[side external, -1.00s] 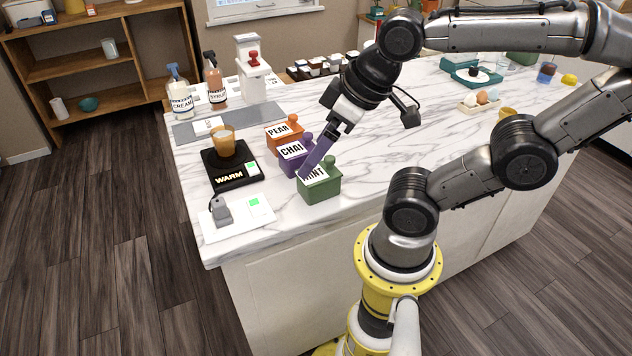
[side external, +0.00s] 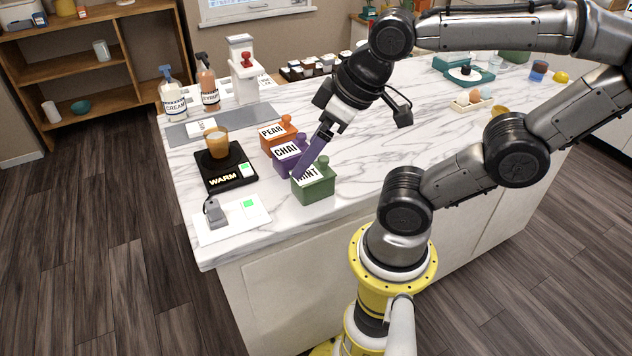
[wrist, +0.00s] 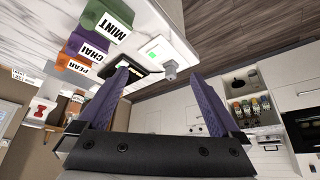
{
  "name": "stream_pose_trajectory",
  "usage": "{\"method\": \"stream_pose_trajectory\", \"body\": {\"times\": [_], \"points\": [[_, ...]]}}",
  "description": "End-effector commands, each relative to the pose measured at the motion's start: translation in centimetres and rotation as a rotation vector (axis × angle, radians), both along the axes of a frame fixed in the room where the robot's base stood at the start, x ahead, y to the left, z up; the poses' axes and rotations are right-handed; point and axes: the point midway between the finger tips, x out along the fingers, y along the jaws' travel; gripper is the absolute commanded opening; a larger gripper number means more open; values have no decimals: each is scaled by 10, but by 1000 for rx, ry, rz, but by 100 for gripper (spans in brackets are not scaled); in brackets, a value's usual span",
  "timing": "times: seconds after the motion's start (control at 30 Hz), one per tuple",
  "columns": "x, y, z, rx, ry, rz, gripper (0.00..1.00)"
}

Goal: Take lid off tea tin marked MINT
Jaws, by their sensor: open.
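The green tin marked MINT (side external: 318,191) stands closed at the front of a row of tins on the marble counter. A round green knob (side external: 323,161) is on its lid. My gripper (side external: 297,172), with purple fingers, slants down from above, and its fingertips overlap the tin's label in the side view. I cannot tell from there whether they touch. In the wrist view my gripper (wrist: 162,74) is open with nothing between the fingers. The MINT tin (wrist: 113,27) is at upper left there, outside the left finger; its knob is not clear.
The purple CHAI tin (side external: 287,153) and orange PEAR tin (side external: 273,136) stand just behind. A black WARM plate (side external: 228,176) with an amber cup (side external: 217,143) and a white board (side external: 232,221) lie to the left.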

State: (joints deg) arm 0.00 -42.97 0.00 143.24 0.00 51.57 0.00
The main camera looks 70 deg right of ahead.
Motion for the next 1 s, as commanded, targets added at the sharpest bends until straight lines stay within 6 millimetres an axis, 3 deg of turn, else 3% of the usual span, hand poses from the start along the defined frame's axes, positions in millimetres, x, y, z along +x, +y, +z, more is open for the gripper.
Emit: {"method": "stream_pose_trajectory", "body": {"times": [0.03,0.2,0.23,0.5,0.67,0.83,1.0], "points": [[0,0,0,0,0,0,98],[0,0,0,0,0,0,68],[0,0,0,0,0,0,66],[0,0,0,3,0,-5,66],[-5,0,0,53,27,-102,66],[-4,-5,15,154,98,-355,66],[7,-32,31,251,209,-764,66]]}}
